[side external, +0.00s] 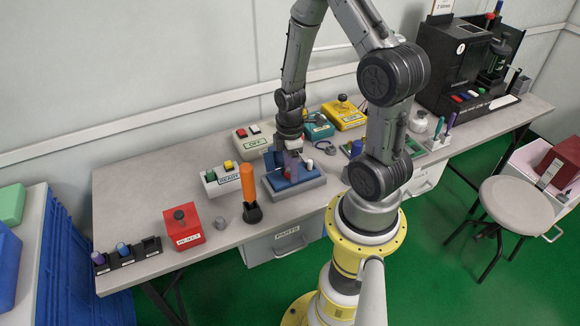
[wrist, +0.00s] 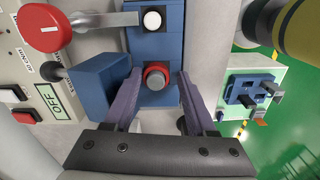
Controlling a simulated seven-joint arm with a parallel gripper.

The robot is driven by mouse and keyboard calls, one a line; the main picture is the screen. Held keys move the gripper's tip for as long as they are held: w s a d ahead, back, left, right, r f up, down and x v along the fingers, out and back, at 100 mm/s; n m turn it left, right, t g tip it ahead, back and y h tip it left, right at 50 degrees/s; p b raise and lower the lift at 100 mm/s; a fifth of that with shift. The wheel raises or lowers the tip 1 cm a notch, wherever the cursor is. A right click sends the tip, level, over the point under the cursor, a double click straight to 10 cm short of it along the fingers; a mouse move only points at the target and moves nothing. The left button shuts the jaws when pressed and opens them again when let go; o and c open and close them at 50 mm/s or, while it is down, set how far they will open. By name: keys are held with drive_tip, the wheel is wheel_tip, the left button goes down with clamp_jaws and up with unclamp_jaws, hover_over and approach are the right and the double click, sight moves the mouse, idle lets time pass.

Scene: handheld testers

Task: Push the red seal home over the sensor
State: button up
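The red seal (wrist: 157,71) is a ring around the grey round top of the sensor (wrist: 157,82), seen from above in the wrist view. They sit at a blue fixture (wrist: 158,46); how far down the seal sits cannot be told. My gripper (wrist: 160,78) has its purple fingers spread on either side of the seal, with a gap visible on the right; contact on the left is unclear. In the side external view my gripper (side external: 291,160) is low over the blue fixture (side external: 280,183) on its grey base (side external: 297,190), hiding the seal.
A round red handle (wrist: 43,28) on a grey bar reaches toward the fixture from the left. A white peg (wrist: 152,20) stands on the fixture. A blue block (wrist: 102,84) is beside the left finger. An orange-handled tool (side external: 248,182) and READY box (side external: 221,178) stand left of the fixture.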

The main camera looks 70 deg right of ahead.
drive_tip(key=shift+w+d, duration=0.15)
drive_tip(key=shift+w, duration=0.05)
drive_tip(key=shift+r, duration=0.2)
wheel_tip(320, 180, up, 13)
drive_tip(key=shift+s+r, duration=0.15)
drive_tip(key=shift+r, duration=0.05)
